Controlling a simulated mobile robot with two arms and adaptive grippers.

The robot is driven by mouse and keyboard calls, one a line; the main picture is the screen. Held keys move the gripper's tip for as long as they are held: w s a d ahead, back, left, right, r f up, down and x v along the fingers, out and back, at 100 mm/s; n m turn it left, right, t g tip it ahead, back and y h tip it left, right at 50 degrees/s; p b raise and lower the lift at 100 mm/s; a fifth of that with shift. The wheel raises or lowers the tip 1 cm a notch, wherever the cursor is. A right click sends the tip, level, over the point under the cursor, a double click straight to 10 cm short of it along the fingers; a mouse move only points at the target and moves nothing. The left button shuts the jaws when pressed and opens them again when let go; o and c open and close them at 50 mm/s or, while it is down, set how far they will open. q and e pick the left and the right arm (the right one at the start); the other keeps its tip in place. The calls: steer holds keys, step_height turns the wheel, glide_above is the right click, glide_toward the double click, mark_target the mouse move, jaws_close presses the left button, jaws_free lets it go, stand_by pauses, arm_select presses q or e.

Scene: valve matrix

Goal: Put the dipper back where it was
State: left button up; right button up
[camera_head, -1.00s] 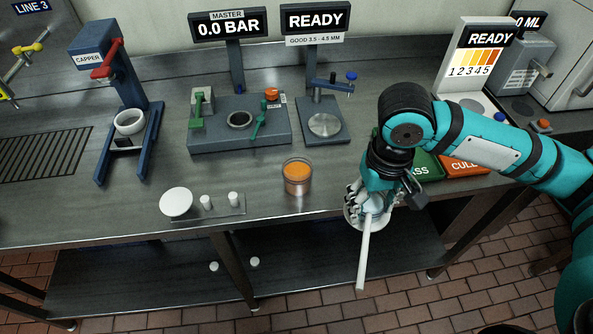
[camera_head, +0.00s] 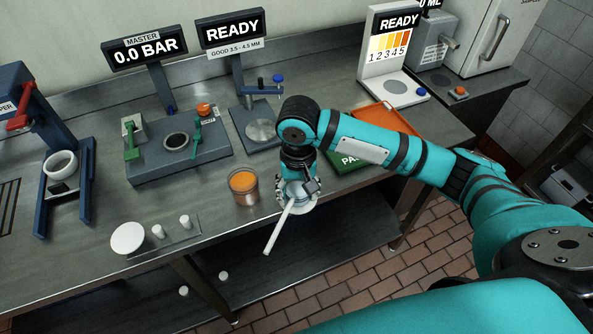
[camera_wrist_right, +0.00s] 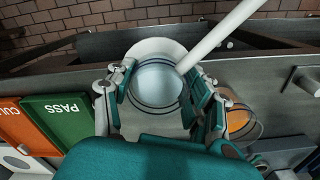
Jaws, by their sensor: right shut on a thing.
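My right gripper (camera_head: 297,198) is at the front edge of the bench, to the right of an orange-filled jar (camera_head: 243,184). It is shut on the dipper, whose long white handle (camera_head: 279,228) slants down past the edge. In the right wrist view the handle (camera_wrist_right: 222,36) runs up and right from a pale round glassy piece (camera_wrist_right: 158,84) between the fingers of the gripper (camera_wrist_right: 160,92). A white round rim (camera_wrist_right: 158,46) shows behind that piece; whether it belongs to the dipper I cannot tell. My left gripper is out of view.
Green PASS tray (camera_head: 345,160) and orange tray (camera_head: 386,118) lie behind my right arm. Left of the jar are a white disc (camera_head: 128,238) and small white pieces on a plate (camera_head: 183,237). A grey-blue fixture (camera_head: 180,165) stands behind. A lower shelf (camera_head: 250,277) runs under the bench.

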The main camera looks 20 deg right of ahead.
steer(key=w+d, duration=0.1)
steer(key=w, duration=0.3)
steer(key=w+d+p, duration=0.1)
steer(key=w, duration=0.2)
steer(key=shift+d+f, duration=0.3)
steer(key=f, duration=0.1)
steer(key=f+p, duration=0.1)
steer(key=f, duration=0.1)
steer(key=shift+w+d+f+p, duration=0.2)
steer(key=shift+w+p, duration=0.1)
steer(key=shift+w, duration=0.1)
steer(key=shift+f, duration=0.15)
steer(key=o, duration=1.2)
steer(key=shift+f, duration=0.1)
steer(key=shift+o, duration=0.2)
step_height(320, 180, up, 12)
steer(key=b, duration=0.2)
